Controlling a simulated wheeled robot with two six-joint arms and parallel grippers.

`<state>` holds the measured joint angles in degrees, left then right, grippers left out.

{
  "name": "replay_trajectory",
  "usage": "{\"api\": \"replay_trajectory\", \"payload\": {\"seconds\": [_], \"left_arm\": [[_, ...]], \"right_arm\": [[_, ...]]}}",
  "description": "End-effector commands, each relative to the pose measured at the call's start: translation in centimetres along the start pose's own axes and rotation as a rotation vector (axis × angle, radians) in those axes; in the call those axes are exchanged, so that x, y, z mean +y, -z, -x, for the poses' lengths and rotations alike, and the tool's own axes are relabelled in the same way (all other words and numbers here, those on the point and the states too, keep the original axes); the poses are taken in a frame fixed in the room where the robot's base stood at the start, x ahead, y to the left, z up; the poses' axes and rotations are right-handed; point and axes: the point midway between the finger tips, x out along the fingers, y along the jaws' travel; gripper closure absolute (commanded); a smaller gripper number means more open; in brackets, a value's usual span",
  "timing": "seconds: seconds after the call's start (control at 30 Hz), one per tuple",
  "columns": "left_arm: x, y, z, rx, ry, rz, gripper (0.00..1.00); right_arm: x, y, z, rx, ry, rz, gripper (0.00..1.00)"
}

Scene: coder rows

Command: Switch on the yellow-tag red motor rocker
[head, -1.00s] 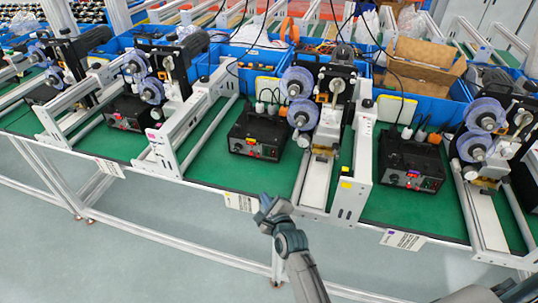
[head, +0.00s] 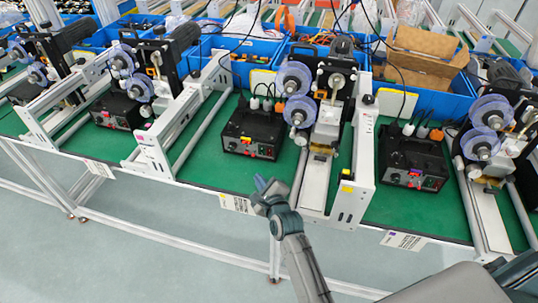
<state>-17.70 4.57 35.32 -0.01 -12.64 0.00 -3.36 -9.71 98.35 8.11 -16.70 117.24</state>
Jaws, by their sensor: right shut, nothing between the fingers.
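A black control box (head: 254,131) sits on the green bench mat in the middle. A small yellow tag (head: 246,139) is on its front panel. Red parts (head: 265,150) show at the panel's right; the rocker's on or off position is too small to tell. My right gripper (head: 262,184) is shut and empty, at the bench's front edge. It points toward this box from in front and is apart from it. My left gripper is not in view.
Similar boxes stand at left (head: 118,109) and right (head: 413,158). A white reel machine (head: 318,178) and its post (head: 350,190) stand right of the middle box. A white label (head: 238,204) is on the bench edge. Green mat between box and edge is clear.

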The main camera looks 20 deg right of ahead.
Motion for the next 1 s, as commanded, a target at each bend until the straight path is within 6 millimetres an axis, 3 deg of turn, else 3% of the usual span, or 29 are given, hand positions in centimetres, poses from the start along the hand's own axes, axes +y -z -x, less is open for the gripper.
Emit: {"api": "replay_trajectory", "payload": {"seconds": [0.17, 0.53, 1.0], "left_arm": [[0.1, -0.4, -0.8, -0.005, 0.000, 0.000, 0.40], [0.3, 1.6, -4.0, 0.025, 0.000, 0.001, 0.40], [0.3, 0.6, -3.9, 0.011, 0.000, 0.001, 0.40]], "right_arm": [[-0.3, 0.7, -1.0, -0.001, 0.001, 0.004, 1.00], [-2.5, 3.0, -5.1, 0.000, 0.002, 0.004, 1.00], [-3.8, 3.8, -7.0, 0.000, 0.000, 0.001, 1.00]]}}
